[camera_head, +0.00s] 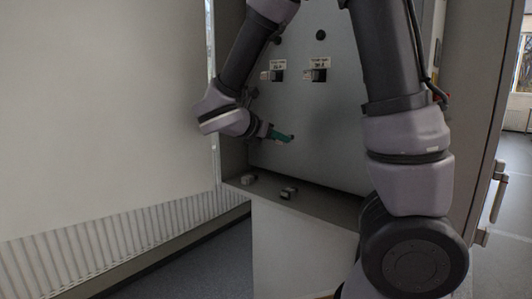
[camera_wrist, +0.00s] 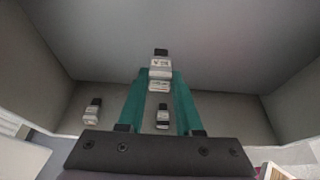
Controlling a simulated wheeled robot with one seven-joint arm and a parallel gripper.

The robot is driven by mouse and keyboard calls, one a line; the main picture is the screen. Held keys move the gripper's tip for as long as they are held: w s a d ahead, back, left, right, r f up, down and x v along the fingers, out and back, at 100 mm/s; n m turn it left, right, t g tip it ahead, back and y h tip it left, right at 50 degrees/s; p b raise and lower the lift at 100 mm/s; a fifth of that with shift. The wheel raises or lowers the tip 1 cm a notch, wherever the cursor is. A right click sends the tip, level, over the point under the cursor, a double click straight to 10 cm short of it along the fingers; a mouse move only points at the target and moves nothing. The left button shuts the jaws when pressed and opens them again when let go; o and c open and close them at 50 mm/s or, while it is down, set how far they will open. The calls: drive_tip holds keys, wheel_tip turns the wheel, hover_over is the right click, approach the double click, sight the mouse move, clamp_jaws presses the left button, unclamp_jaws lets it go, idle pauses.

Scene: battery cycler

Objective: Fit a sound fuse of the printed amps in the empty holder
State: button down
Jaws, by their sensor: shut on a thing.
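My gripper (camera_head: 285,138) has teal fingers and is in front of the cabinet's grey panel, above its ledge. In the wrist view my gripper (camera_wrist: 160,75) is shut on a fuse (camera_wrist: 160,73) with a pale printed body and a dark end; its print is too small to read. Two more fuses lie on the ledge: one (camera_head: 248,180) to the left, also in the wrist view (camera_wrist: 92,110), and one (camera_head: 288,193) to the right, seen between the fingers (camera_wrist: 162,117). Two holders, left (camera_head: 277,75) and right (camera_head: 316,76), are on the panel under printed labels; I cannot tell which is empty.
The ledge (camera_head: 330,203) runs along the panel's foot. A side wall of the cabinet stands left of my gripper. A cabinet door with a handle (camera_head: 498,170) is at the right. My own arm hides part of the panel's right side.

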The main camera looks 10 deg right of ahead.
drive_tip(key=s+d+r, duration=0.4)
drive_tip(key=s+r, duration=0.5)
drive_tip(key=s, duration=0.1)
drive_tip(key=s+d+r, duration=0.4)
drive_tip(key=s+r, duration=0.5)
drive_tip(key=s, duration=0.1)
drive_tip(key=w+d, duration=0.3)
drive_tip(key=d, duration=0.2)
drive_tip(key=shift+w, duration=0.25)
drive_tip(key=shift+w+d, duration=0.45)
drive_tip(key=shift+d, duration=0.2)
drive_tip(key=shift+w+d, duration=0.45)
drive_tip(key=shift+d, duration=0.15)
idle(2.9)
drive_tip(key=c, duration=0.5)
unclamp_jaws()
drive_tip(key=v, duration=1.1)
